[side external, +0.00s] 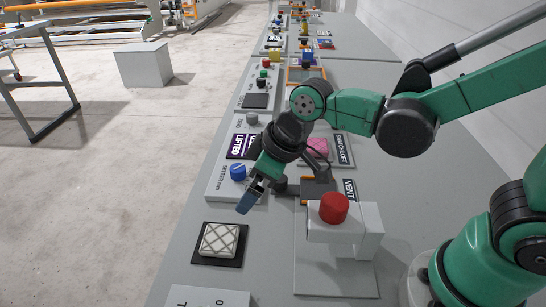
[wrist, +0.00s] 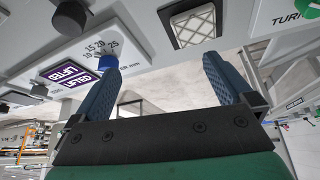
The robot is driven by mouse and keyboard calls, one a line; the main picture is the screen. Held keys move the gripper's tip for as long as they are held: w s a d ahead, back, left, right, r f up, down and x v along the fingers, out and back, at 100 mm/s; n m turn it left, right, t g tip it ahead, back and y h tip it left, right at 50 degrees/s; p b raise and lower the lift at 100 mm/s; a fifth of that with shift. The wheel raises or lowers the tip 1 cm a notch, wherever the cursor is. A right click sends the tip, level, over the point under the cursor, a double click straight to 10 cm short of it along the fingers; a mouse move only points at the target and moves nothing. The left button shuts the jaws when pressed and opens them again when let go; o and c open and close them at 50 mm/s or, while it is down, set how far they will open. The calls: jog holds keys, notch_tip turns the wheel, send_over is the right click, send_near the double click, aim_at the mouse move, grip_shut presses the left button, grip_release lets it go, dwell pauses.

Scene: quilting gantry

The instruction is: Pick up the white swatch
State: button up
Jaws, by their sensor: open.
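The white swatch (side external: 219,239), patterned with a grey lattice, lies on a black square pad (side external: 236,262) near the front of the grey bench. In the wrist view the swatch (wrist: 193,26) shows at the top, beyond and between the fingertips. My gripper (side external: 246,203) is above and behind the swatch in the side view, tilted down toward the bench, apart from it. In the wrist view my gripper (wrist: 160,78) has its two blue fingers spread wide with nothing between them.
A red button (side external: 334,207) tops a white housing (side external: 369,218) right of the pad. A blue knob (side external: 238,171) and a purple "LIFTED" display (side external: 243,146) sit on a panel behind it. A pink patch (side external: 317,147) lies farther back.

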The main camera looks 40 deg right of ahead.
aim_at(220, 238)
jog(key=a+f+n, duration=0.1)
jog(key=a+f+g, duration=0.1)
jog(key=a, duration=0.1)
jog(key=a+f+n, duration=0.1)
jog(key=a, duration=0.1)
jog(key=shift+s+f+n+y, duration=0.1)
jog(key=shift+f+n+y, duration=0.2)
jog(key=shift+x, duration=2.75)
jog(key=shift+s, duration=0.1)
jog(key=c, duration=1.1)
jog(key=shift+r, duration=0.1)
